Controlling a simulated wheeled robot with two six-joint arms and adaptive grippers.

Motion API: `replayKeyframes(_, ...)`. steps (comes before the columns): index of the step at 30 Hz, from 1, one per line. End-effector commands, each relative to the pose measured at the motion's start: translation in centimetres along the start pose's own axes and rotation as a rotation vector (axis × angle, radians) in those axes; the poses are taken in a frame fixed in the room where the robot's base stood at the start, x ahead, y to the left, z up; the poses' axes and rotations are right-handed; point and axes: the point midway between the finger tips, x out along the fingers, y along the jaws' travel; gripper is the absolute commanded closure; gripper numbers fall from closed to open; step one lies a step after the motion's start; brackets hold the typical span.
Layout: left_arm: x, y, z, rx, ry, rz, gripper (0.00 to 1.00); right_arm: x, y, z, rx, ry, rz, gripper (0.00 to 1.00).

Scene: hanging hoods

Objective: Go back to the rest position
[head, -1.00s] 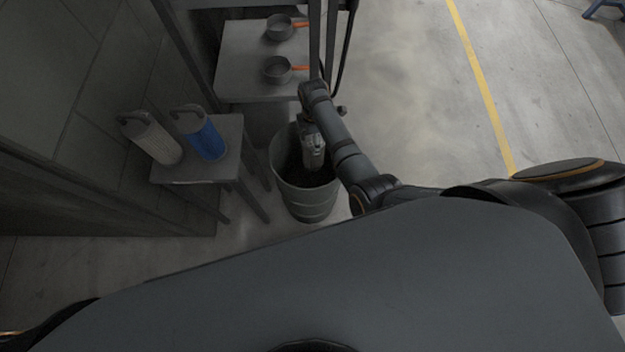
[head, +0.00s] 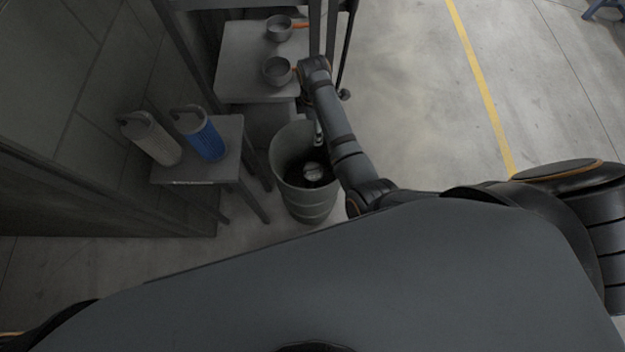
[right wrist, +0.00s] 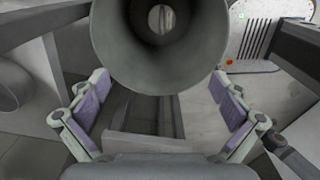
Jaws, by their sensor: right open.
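My right arm reaches over the grey bin (head: 306,205) in the head view. Its gripper is mostly hidden behind the forearm there. In the right wrist view my right gripper (right wrist: 160,108) is open and empty, its two purple-padded fingers wide apart. The round mouth of the bin (right wrist: 108,30) fills the top of that view, apart from the fingers. My left gripper is out of view.
A small table (head: 182,176) left of the bin holds a white cylinder (head: 152,137) and a blue cylinder (head: 206,140), both with hooks. Behind is a grey table (head: 240,70) with two pans (head: 278,70). A dark post stands close to my right arm.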

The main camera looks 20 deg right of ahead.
Motion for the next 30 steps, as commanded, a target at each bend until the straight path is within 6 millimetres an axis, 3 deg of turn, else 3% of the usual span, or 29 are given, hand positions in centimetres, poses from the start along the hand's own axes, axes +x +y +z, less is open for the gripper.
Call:
replayKeyframes(22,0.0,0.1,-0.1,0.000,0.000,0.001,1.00,0.1,-0.4,0.5,0.033,-0.002,0.004,0.00)
replayKeyframes(25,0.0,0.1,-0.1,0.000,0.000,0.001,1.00,0.8,-2.5,2.8,0.212,-0.008,0.036,0.00)
replayKeyframes(30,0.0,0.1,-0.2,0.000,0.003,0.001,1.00,0.3,-8.1,7.8,0.670,0.004,0.144,0.00)
